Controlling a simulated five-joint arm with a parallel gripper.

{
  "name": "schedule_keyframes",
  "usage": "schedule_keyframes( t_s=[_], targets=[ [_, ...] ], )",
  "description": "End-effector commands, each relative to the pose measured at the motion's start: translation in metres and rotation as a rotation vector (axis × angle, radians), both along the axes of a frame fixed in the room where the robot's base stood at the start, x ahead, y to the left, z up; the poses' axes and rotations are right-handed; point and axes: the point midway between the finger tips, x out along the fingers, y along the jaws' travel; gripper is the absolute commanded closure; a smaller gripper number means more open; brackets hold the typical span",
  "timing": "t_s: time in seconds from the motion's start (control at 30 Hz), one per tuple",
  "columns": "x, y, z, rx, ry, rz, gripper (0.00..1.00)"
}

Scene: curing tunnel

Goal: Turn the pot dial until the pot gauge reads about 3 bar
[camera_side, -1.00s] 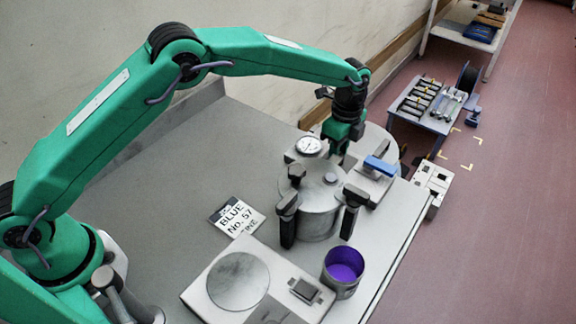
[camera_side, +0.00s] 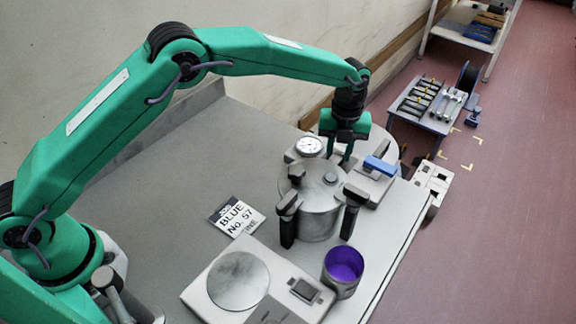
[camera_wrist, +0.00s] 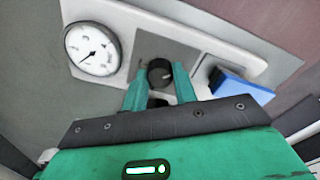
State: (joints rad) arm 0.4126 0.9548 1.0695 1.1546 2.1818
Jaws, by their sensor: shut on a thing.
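The pot dial (camera_wrist: 159,72) is a dark round knob on a grey plate. My gripper (camera_wrist: 161,78) is shut on it, one green finger on each side. In the side view my gripper (camera_side: 346,156) points down behind the pot (camera_side: 318,207) and the dial is hidden. The pot gauge (camera_wrist: 92,49) is a white round face left of the dial. Its dark needle points toward the lower left in the wrist view, but the numbers are too small to read. The gauge also shows in the side view (camera_side: 309,146).
A blue-handled part (camera_side: 379,165) stands right of the gripper. The pot has dark clamps around its lid. In front are an open can of purple paint (camera_side: 343,268), a scale (camera_side: 238,281) and a label card (camera_side: 237,216). The bench's left part is clear.

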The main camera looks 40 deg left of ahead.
Motion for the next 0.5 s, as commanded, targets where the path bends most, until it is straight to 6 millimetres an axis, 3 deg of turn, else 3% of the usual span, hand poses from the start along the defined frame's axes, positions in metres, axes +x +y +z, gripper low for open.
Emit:
schedule_keyframes(
  t_s=[0.5],
  targets=[
    [-0.0034, -0.0033, -0.0005, -0.019, -0.005, -0.487, 0.95]
  ],
)
